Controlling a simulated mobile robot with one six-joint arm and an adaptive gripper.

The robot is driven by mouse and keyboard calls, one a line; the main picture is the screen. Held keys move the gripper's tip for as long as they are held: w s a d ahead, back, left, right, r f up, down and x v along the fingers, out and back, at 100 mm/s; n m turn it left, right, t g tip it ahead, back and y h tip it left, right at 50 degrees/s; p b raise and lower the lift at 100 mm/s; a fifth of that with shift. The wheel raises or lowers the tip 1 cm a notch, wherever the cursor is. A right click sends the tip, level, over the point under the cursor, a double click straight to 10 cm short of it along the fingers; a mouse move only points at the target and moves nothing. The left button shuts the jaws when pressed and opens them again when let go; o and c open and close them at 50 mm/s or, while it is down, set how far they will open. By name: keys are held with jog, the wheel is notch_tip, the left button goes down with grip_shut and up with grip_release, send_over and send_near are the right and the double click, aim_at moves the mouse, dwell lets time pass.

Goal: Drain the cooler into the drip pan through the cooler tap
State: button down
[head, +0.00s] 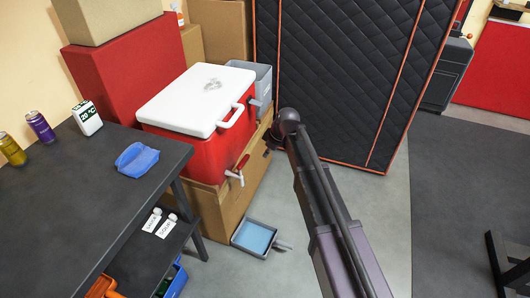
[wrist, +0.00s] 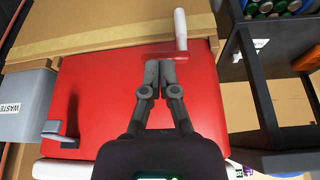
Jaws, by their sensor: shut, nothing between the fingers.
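The red cooler (head: 185,148) with a white lid stands on a cardboard box in the head view. Its tap (head: 236,174), white with a red part, sticks out low on the front. In the wrist view, the red cooler front (wrist: 95,100) fills the middle, with the white tap (wrist: 180,28) at top centre. My gripper (wrist: 160,68) is shut and empty, its fingertips close to the red part at the tap's base; contact is unclear. In the head view the gripper is mostly hidden behind my arm. The grey drip pan (head: 255,238) lies on the floor below the tap, light blue inside.
A dark table (head: 85,175) with cans, a thermometer display and a blue cloth stands left. A grey bin (head: 262,82) sits behind the cooler; its WASTE label shows in the wrist view (wrist: 10,108). A black quilted panel (head: 340,70) stands behind my arm.

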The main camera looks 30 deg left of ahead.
jog(key=shift+p+v, duration=0.65)
jog(key=shift+v, duration=0.35)
jog(key=shift+f, duration=0.1)
jog(key=d+f+y+b, duration=0.1)
jog(key=b, duration=0.1)
jog(key=w+d+f+y+b, duration=0.1)
jog(key=y+b, duration=0.1)
jog(key=b, duration=0.1)
jog(key=d+f+y+b, duration=0.1)
jog(key=d+y+b, duration=0.1)
jog(key=b, duration=0.1)
jog(key=shift+w, duration=0.15)
jog(key=shift+a+f, duration=0.1)
jog(key=shift+a, duration=0.05)
jog(key=b, duration=0.7)
send_near(243, 165)
jog(key=w+a+f, duration=0.3)
jog(key=a+f, duration=0.2)
jog(key=f, duration=0.1)
jog(key=shift+w+f, duration=0.2)
jog(key=shift+w, duration=0.1)
